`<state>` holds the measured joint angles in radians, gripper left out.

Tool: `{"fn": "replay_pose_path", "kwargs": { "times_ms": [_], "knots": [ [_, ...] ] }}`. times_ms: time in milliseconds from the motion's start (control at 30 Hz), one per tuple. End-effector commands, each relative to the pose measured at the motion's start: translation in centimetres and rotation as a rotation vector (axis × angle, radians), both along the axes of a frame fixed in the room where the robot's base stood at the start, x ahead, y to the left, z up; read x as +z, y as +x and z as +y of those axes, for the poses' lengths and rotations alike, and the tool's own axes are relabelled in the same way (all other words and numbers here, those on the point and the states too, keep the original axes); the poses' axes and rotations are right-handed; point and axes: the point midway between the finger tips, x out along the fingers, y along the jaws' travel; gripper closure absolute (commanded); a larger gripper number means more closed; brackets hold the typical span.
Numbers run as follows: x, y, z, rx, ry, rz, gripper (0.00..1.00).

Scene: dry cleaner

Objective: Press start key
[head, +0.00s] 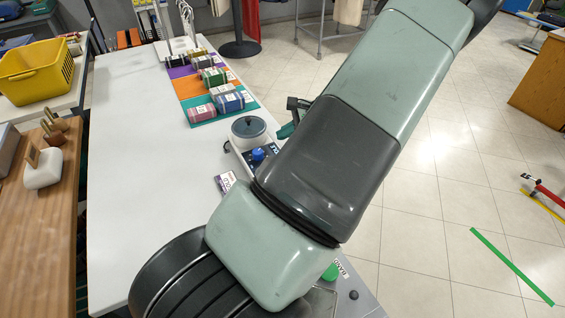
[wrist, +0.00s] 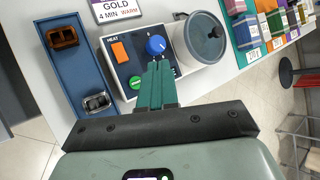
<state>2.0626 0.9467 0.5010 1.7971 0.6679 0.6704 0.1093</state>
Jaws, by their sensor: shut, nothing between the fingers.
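A white machine with a dark control panel (wrist: 120,66) stands on the table. The panel carries an orange rocker switch (wrist: 120,51) marked HEAT, a blue knob (wrist: 156,46) and a round green button (wrist: 135,82) with small white lettering too small to read. My gripper (wrist: 159,66) has its teal fingers shut together with nothing between them. In the wrist view the fingertips lie just below the blue knob and right of the green button. I cannot tell whether they touch the panel. In the head view the blue knob (head: 258,154) shows, while my arm hides much of the machine.
A lidded round pot (wrist: 203,40) adjoins the panel's right side. A GOLD 4 MIN WARM card (wrist: 120,10) stands behind. Folded bundles lie on coloured mats (head: 205,85). The white table's left half (head: 135,150) is clear.

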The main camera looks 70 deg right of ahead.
Motion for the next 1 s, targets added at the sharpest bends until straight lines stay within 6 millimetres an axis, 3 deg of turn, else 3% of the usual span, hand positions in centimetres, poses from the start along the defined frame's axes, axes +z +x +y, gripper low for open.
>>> {"fn": "replay_pose_path", "kwargs": {
  "times_ms": [500, 1000],
  "knots": [
    [-6.7, 0.0, 0.0, -0.001, 0.001, 0.0, 1.0],
    [-7.9, 0.0, 0.0, 0.0, -0.001, 0.001, 1.0]
  ]
}}
